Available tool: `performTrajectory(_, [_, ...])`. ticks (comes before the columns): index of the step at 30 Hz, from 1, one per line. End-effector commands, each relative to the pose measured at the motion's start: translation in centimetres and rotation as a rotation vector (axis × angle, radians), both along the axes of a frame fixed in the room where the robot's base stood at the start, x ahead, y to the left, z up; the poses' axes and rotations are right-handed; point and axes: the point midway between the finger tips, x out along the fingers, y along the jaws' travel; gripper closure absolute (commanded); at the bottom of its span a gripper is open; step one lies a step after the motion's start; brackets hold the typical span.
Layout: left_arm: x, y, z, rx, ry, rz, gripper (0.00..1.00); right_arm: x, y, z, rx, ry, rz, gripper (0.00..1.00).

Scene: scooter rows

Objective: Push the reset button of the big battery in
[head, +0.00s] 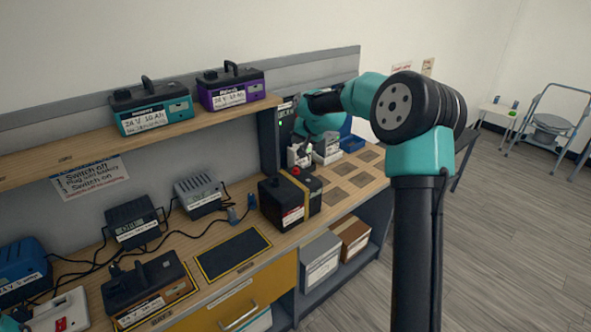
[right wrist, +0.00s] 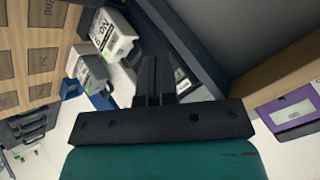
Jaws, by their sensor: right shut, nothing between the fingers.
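A large black battery (head: 283,203) with a yellow strap and a red-edged white label stands on the bench in the head view. A small red round part (head: 294,171) shows on its top; I cannot tell if that is the reset button. The big battery is not recognisable in that view. My left gripper is not in view.
Teal (head: 152,107) and purple (head: 231,87) batteries stand on the upper shelf; the purple one also shows in the right wrist view (right wrist: 293,115). An orange-and-black battery (head: 147,287), chargers (head: 201,195) and cables occupy the left bench. A dark mat (head: 233,254) is bare.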

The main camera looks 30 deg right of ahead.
Motion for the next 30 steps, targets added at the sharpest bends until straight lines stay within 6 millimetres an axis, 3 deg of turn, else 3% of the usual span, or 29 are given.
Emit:
performTrajectory(21, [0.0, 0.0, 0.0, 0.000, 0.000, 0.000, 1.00, 0.0, 0.0, -7.3, 0.002, 0.002, 0.000, 1.00])
performTrajectory(30, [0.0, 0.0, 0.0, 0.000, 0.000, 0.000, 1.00, 0.0, 0.0, -8.5, 0.000, -0.001, -0.001, 1.00])
